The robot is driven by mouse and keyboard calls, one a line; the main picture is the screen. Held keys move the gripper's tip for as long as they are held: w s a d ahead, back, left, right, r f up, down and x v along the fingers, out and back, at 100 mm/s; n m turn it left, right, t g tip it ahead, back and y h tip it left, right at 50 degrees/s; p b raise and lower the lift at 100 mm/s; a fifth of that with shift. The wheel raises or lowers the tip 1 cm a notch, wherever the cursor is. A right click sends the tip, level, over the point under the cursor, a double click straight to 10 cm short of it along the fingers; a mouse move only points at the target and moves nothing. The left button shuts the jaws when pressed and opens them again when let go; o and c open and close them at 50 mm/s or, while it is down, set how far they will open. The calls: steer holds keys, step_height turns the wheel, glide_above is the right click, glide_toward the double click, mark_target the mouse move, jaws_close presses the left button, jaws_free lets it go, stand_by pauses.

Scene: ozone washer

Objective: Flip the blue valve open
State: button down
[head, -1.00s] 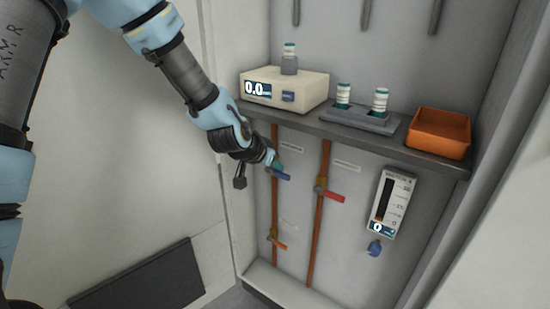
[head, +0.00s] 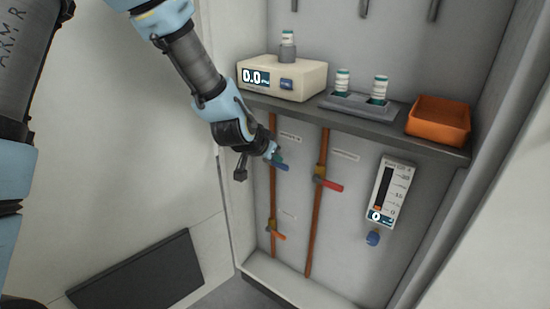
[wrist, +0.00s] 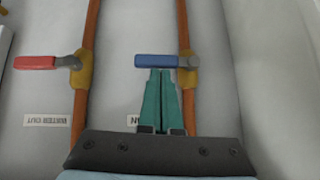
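The blue valve handle (head: 281,166) is on the left copper pipe (head: 273,198) in the head view, just under the shelf. In the wrist view the blue handle (wrist: 157,61) lies crosswise to the pipe, joined to a yellow-brown valve body (wrist: 188,68). My gripper (head: 272,152) is at the handle. In the wrist view my gripper's teal fingers (wrist: 163,73) are together, with their tips right at the handle's near edge. The handle is not between the fingers. I cannot tell whether the tips touch it.
A red-handled valve (head: 328,184) is on the right pipe, and an orange-handled valve (head: 275,231) is lower on the left pipe. The shelf (head: 390,132) above holds a beige display box (head: 310,78), a vial rack (head: 360,106) and an orange bin (head: 440,118). A flow meter (head: 387,190) hangs at right.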

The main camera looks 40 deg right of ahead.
steer(key=shift+s+f, duration=0.1)
steer(key=shift+f, duration=0.05)
steer(key=f+m+t, duration=0.1)
steer(key=s+t+b, duration=0.1)
steer(key=t, duration=0.1)
steer(key=shift+d+f+m+y, duration=0.15)
steer(key=shift+f+m+y, duration=0.15)
steer(key=shift+f+m, duration=0.1)
step_height(320, 180, down, 6)
steer(key=w+m+t+h+b, duration=0.1)
steer(key=w+m+t+b, duration=0.1)
steer(key=m+t, duration=0.5)
steer(key=shift+a+t, duration=0.25)
steer(key=shift+t, duration=1.15)
